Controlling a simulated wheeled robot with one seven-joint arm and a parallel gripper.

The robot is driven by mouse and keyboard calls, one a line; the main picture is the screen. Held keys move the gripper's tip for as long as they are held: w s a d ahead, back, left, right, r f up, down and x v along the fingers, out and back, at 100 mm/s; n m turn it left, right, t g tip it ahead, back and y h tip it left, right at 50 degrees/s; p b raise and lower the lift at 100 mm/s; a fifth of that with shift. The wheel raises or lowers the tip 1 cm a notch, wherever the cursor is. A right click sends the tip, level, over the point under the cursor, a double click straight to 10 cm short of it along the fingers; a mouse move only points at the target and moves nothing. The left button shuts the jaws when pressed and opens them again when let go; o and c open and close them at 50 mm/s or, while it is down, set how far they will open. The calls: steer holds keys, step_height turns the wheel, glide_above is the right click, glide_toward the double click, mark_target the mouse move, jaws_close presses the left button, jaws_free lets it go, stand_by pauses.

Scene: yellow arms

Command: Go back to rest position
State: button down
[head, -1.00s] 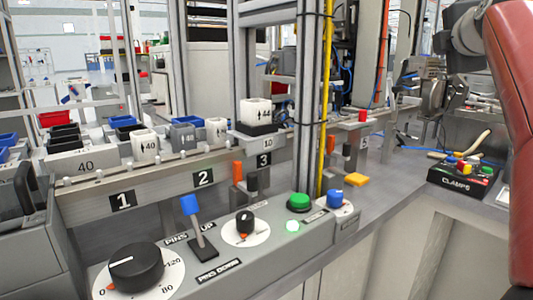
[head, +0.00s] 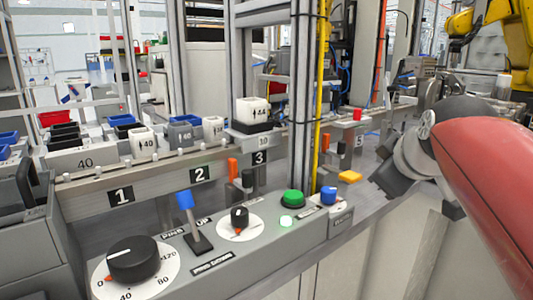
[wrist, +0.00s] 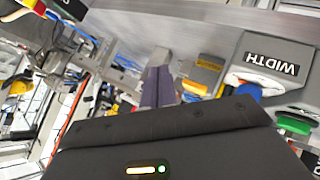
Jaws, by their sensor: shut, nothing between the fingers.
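My gripper (head: 388,183) hangs over the right-hand counter in the head view, near its front edge. In the wrist view its fingers (wrist: 158,86) are together with nothing between them. The wrist view shows the panel upside down, with a WIDTH label (wrist: 272,64) and a green button (wrist: 295,124).
A yellow robot arm (head: 490,18) stands at the back right. Metal posts (head: 302,100) rise behind the panel. White cups (head: 143,143) and blue bins line the rail at left.

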steer(key=s+a+f+m+g+b, duration=0.1)
steer(key=s+a+f+m, duration=0.1)
steer(key=s+f, duration=0.3)
steer(key=s+a+f+m+g+b, duration=0.2)
steer(key=s+f, duration=0.4)
steer(key=f, duration=0.8)
steer(key=s+a+f+m+g+b, duration=0.2)
steer(key=s+f+m, duration=0.2)
steer(key=f, duration=0.5)
steer(key=shift+s+f+y, duration=0.15)
steer(key=shift+s+y, duration=0.25)
steer(key=shift+s, duration=0.55)
